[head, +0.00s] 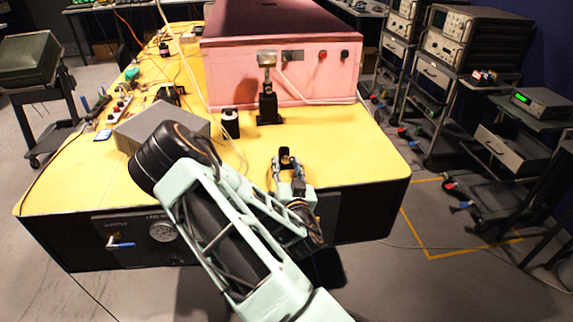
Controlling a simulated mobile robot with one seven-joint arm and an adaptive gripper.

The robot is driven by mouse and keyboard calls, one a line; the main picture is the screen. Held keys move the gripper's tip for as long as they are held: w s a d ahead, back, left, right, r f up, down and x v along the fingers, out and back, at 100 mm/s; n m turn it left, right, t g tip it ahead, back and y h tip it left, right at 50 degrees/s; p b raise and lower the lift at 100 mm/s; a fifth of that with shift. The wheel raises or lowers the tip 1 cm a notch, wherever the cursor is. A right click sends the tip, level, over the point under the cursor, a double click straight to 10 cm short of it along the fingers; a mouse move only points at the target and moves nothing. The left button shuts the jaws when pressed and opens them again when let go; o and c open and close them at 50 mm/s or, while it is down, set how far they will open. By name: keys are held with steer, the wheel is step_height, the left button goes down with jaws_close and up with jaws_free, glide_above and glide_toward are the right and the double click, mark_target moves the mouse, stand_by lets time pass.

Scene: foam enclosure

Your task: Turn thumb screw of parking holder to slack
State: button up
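My gripper (286,163) is low over the front right part of the yellow table top, and a small dark piece shows at its fingertips. I cannot tell whether that piece is part of the gripper or a separate holder, nor whether the fingers touch anything. A black upright holder (268,104) stands farther back, against the front of the pink foam enclosure (330,78), with a pale metal block (266,58) at its top. My gripper is in front of this holder and apart from it. No thumb screw can be made out at this size.
The yellow table (355,150) is bare to the right of my gripper. A small black-and-white cylinder (230,123) and a grey box (150,122) stand to the left, the box partly behind my arm. Cables and small tools lie farther left. Instrument carts (455,90) stand at right.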

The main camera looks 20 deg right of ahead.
jaws_close()
steer(key=shift+n, duration=0.3)
steer(key=n+b, duration=0.3)
steer(key=shift+f, duration=0.1)
steer(key=n+b, duration=0.2)
steer(key=n, duration=0.3)
steer(key=n+b, duration=0.2)
steer(key=n, duration=0.3)
steer(key=shift+n, duration=0.3)
steer(key=n, duration=0.2)
steer(key=n+b, duration=0.1)
steer(key=n, duration=0.2)
steer(key=shift+d+r, duration=0.1)
steer(key=shift+r, duration=0.1)
steer(key=shift+n, duration=0.4)
